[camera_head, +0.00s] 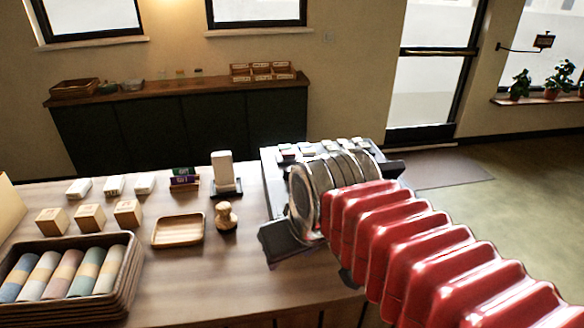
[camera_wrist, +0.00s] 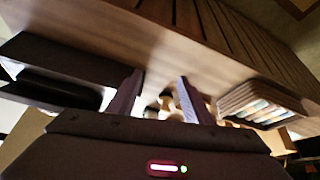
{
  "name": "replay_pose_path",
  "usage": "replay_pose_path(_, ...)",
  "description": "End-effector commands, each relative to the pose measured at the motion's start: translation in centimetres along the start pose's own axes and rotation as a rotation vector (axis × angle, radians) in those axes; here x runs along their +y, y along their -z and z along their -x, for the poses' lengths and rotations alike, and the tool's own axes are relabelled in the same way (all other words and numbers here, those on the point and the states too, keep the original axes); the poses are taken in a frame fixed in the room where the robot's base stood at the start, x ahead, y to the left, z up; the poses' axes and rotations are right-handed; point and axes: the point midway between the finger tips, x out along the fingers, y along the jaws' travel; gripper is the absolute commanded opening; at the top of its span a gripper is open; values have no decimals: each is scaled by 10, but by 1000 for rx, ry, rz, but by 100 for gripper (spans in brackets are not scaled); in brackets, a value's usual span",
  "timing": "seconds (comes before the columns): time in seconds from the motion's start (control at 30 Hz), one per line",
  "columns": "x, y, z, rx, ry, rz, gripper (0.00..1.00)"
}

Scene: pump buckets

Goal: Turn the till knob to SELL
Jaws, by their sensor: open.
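The till (camera_head: 305,150) is at the right end of the counter in the head view. Its light keys show behind my arm's silver rings, and my red-sleeved arm covers much of it. I cannot make out the till knob in either view. In the wrist view my gripper (camera_wrist: 157,95) is open, with its two fingers apart and nothing held between them. A large dark box shape (camera_wrist: 65,65) lies left of the fingers; it may be part of the till. The head view does not show the fingertips clearly.
A wooden stamp (camera_head: 226,216), a small wooden tray (camera_head: 178,230) and a white upright device (camera_head: 222,172) stand left of the till. A basket (camera_head: 118,282) of rolled cloths is at front left; it also shows in the wrist view (camera_wrist: 250,88). The counter (camera_head: 190,275) is clear in front.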

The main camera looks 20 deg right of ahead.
Motion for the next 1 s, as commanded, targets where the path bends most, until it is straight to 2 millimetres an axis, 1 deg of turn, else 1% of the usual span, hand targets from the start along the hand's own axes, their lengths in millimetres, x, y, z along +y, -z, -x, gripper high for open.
replay_pose_path(0.03,4,14,2,-9,2,9,46)
replay_pose_path(0.1,9,32,5,-19,10,31,46)
replay_pose_path(0.33,29,90,8,-49,37,101,46)
replay_pose_path(0.47,42,121,6,-61,55,141,46)
replay_pose_path(0.7,72,176,-4,-78,95,220,46)
replay_pose_path(1.0,117,234,-28,-83,151,322,46)
